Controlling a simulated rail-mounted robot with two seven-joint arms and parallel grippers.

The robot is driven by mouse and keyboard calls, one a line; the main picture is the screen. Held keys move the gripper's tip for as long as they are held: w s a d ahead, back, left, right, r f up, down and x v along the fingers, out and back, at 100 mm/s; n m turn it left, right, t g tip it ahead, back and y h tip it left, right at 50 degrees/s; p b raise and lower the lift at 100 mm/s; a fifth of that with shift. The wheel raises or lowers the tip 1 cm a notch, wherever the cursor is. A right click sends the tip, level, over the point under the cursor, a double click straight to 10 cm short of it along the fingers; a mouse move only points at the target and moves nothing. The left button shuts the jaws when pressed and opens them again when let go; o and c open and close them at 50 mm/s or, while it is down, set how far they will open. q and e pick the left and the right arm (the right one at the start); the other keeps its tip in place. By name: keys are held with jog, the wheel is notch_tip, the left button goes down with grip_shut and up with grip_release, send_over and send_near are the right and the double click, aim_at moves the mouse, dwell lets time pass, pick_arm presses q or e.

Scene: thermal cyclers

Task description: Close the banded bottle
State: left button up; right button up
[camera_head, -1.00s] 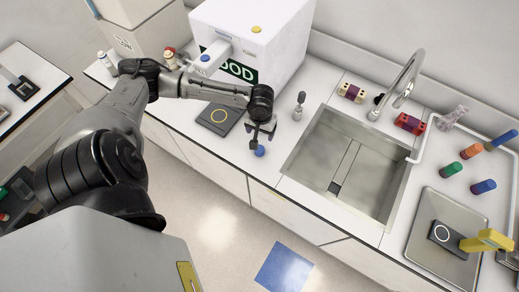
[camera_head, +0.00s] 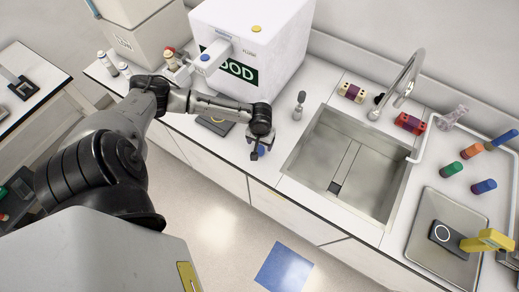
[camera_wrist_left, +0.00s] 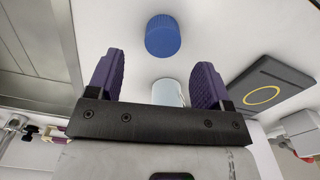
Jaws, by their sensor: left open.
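My left gripper (camera_head: 258,146) points down over the counter near its front edge, left of the sink. In the left wrist view its two purple fingers (camera_wrist_left: 157,85) stand apart. A pale, whitish-blue cylinder (camera_wrist_left: 168,92), possibly the banded bottle, shows between them, partly hidden by the gripper body. I cannot make out a band or whether the fingers touch it. A ribbed blue cap (camera_wrist_left: 162,36) stands on the white counter beyond the fingertips, apart from the cylinder. In the head view the gripper largely hides both. My right gripper is out of view.
The sink (camera_head: 343,165) lies right of the gripper. A dark plate with a yellow ring (camera_head: 216,122) lies to the left, in front of a large white machine (camera_head: 262,40). A grey-topped dropper-like item (camera_head: 299,105) stands behind. Several capped tubes and a tray (camera_head: 430,225) are farther right.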

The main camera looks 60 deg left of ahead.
aim_at(260, 148)
pick_arm(q)
jog(key=shift+f, duration=0.2)
jog(key=shift+s+a+f, duration=0.1)
jog(key=shift+s+f, duration=0.05)
jog(key=shift+f, duration=2.45)
jog(key=shift+c, duration=0.2)
jog(key=c, duration=0.9)
jog(key=shift+r, duration=0.15)
jog(key=shift+c, duration=0.2)
notch_tip(260, 148, up, 4)
jog(key=shift+r, duration=0.1)
jog(key=w+d+r, duration=0.5)
jog(key=d+r, duration=0.1)
jog(key=d, duration=0.4)
jog(key=shift+d+r+b, duration=0.25)
jog(key=shift+b, duration=0.05)
